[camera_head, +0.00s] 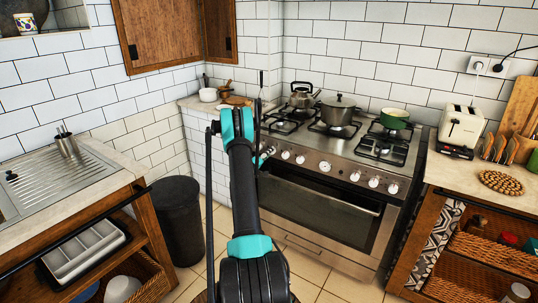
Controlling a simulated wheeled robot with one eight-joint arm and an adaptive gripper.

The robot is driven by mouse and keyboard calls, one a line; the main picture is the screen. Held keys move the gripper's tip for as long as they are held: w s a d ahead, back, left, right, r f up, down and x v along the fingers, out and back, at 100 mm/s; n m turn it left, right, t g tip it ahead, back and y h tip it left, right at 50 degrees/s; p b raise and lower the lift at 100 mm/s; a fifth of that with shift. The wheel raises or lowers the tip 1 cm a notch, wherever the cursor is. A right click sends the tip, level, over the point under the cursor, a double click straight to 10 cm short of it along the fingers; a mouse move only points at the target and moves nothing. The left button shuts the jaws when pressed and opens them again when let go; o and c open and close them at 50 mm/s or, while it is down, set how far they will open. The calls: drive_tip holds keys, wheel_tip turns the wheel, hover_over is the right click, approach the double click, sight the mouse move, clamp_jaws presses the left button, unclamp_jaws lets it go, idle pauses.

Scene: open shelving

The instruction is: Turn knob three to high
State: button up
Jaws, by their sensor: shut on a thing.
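The stove (330,215) stands against the tiled back wall with a row of white knobs along its front panel. Several knobs show clear of my arm, among them one (300,159) left of the middle and one (393,188) at the right end. My gripper (263,160) is at the left end of the panel, partly hidden behind my arm. It is shut on a knob (269,151) there. I cannot read the knob's setting or number.
A kettle (301,95), a steel pot (338,112) and a green pot (395,118) stand on the burners. A black bin (180,220) stands left of my arm. A counter with a toaster (460,127) is right. Floor tiles in front of the stove look clear.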

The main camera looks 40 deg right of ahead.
drive_tip(key=o, duration=1.2)
drive_tip(key=v, duration=0.7)
drive_tip(key=shift+a, duration=0.25)
drive_tip(key=shift+s, duration=0.1)
